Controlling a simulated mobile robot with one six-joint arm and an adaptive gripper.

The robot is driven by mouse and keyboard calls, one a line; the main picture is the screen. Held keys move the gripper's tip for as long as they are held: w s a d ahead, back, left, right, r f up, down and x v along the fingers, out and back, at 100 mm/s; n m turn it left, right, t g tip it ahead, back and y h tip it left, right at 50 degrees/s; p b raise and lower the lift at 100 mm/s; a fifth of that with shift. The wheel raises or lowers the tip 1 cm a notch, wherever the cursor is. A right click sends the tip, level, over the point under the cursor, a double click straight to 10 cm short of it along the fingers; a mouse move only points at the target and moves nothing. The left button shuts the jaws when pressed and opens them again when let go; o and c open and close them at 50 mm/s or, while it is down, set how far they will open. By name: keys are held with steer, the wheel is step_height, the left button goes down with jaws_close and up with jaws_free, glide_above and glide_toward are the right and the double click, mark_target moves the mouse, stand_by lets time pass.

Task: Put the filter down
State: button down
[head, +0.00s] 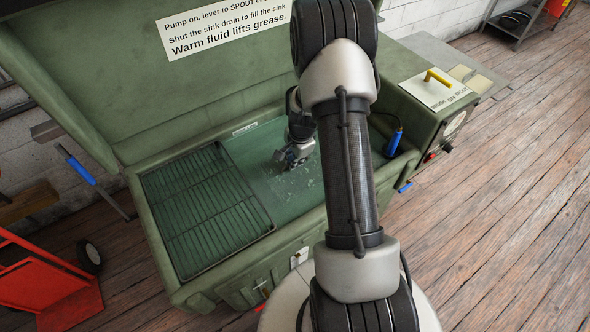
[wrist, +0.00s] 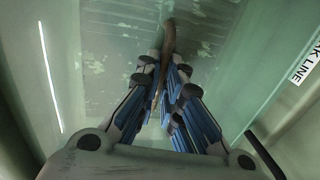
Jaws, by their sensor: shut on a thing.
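My gripper (head: 293,154) reaches down into the green sink, at the fluid in its right part. In the wrist view my gripper (wrist: 163,85) has its blue-padded fingers closed on a thin brown thing (wrist: 169,38), seen nearly edge-on. I take it for the filter, but its full shape is hidden between the fingers. It points away from the palm, over the pale, speckled fluid or sink floor. I cannot tell whether it touches the bottom. In the head view the held thing is too small to make out.
A dark wire rack (head: 205,205) fills the sink's left part. Fluid (head: 262,165) lies right of it. A blue-handled item (head: 395,143) hangs at the sink's right wall. A yellow handle (head: 438,77) and gauge (head: 455,122) are further right. The raised lid (head: 130,85) stands behind.

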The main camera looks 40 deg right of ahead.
steer(key=shift+f+b, duration=0.75)
steer(key=shift+f, duration=1.3)
steer(key=shift+f, duration=0.15)
steer(key=c, duration=1.8)
jaws_free()
steer(key=shift+o, duration=0.2)
